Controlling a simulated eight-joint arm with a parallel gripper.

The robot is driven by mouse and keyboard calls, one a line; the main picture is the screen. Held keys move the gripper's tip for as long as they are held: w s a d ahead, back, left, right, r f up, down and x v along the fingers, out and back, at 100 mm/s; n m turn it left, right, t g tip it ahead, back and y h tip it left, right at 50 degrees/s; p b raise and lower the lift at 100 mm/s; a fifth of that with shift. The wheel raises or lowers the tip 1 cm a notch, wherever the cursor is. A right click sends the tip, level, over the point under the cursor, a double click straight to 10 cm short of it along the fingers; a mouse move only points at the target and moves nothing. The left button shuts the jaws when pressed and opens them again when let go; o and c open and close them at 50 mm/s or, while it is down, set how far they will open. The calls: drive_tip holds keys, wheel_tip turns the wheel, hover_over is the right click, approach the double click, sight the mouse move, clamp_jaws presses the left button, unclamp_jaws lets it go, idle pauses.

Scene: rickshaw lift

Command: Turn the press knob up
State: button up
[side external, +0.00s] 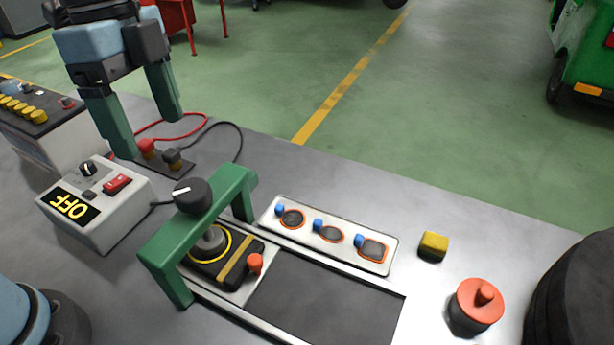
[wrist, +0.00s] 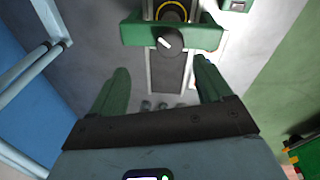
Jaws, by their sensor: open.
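The press is a green arch-shaped frame (side external: 205,226) standing over a black base with a yellow ring (side external: 209,246). A round black knob with a white line (side external: 193,195) sits on top of its crossbar. In the wrist view the knob (wrist: 170,41) lies just beyond the fingertips, roughly centred between them, with its white line slanted. My gripper (side external: 151,137) is open and empty, with green fingers pointing down. In the side view it hangs above and to the upper left of the press, apart from the knob.
A white control box (side external: 95,205) reading OFF stands left of the press, with a small knob and red switch. Red and black cables (side external: 172,150) lie behind. A white panel (side external: 330,234), yellow block (side external: 433,246) and red-topped cylinder (side external: 478,303) are on the right.

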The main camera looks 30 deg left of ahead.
sight(190, 189)
drive_tip(key=shift+m+t+y, duration=0.4)
drive_tip(key=shift+y, duration=0.3)
drive_tip(key=f, duration=0.3)
drive_tip(key=d+f, duration=0.1)
drive_tip(key=f, duration=0.2)
drive_tip(key=w+d+f, duration=0.1)
drive_tip(key=f, duration=0.3)
drive_tip(key=shift+d, duration=0.1)
drive_tip(key=c, duration=1)
drive_tip(key=shift+c, duration=0.2)
